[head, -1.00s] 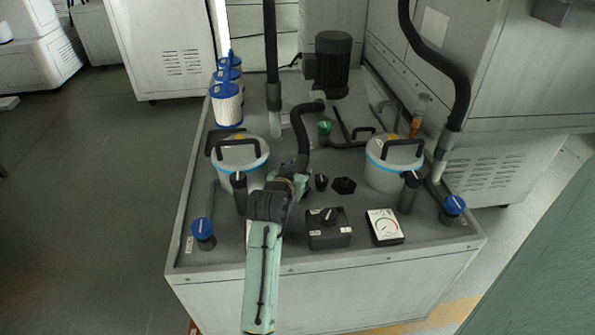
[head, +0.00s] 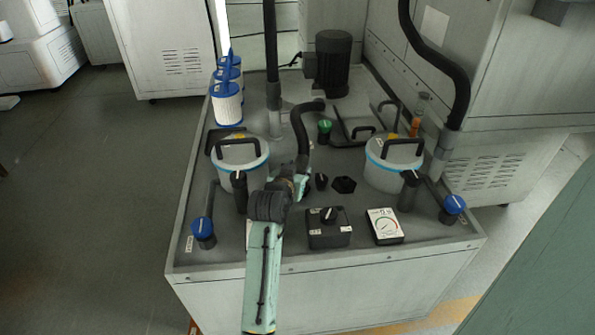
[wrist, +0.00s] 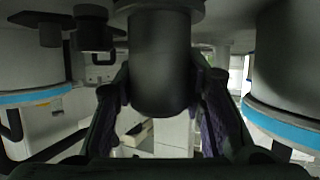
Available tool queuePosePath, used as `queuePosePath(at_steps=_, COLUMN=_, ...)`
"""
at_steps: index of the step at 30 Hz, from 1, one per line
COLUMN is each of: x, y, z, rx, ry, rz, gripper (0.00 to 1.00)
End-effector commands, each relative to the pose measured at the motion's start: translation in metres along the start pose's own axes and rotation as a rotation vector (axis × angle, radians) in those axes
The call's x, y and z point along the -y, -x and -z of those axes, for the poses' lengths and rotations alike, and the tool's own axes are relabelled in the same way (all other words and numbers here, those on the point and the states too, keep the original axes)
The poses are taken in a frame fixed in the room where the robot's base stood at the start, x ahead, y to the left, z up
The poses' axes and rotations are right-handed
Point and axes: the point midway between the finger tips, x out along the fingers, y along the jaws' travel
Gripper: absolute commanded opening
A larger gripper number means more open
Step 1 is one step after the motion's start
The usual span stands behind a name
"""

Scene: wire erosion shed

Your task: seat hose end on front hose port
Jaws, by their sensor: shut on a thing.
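The black hose (head: 304,130) curves down from the back of the deck, and its lower end is at my gripper (head: 299,184). In the wrist view my gripper (wrist: 160,108) is shut on the dark cylindrical hose end (wrist: 160,65), one finger on each side. A wider dark round collar (wrist: 188,7) meets the cylinder at the top edge of that view. I cannot tell whether this collar is the front hose port or part of the hose end. In the head view my gripper and wrist hide the spot below the hose end.
White blue-banded canisters stand left (head: 238,167) and right (head: 393,165) of my gripper, close by in the wrist view too. A black knob (head: 321,181), a hex fitting (head: 343,185), a switch box (head: 328,234) and a gauge (head: 385,226) lie to the right.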

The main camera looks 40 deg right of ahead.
Motion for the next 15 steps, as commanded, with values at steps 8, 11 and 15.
queuePosePath(at_steps=8, x=0.0003, y=-0.0012, z=-0.0021, rx=-0.007, ry=-0.001, rz=0.001, gripper=0.00)
queuePosePath(at_steps=11, x=0.0003, y=-0.0019, z=-0.0037, rx=-0.007, ry=-0.001, rz=0.001, gripper=0.00)
queuePosePath(at_steps=15, x=0.0003, y=-0.0026, z=-0.0055, rx=-0.007, ry=-0.001, rz=0.001, gripper=0.38)
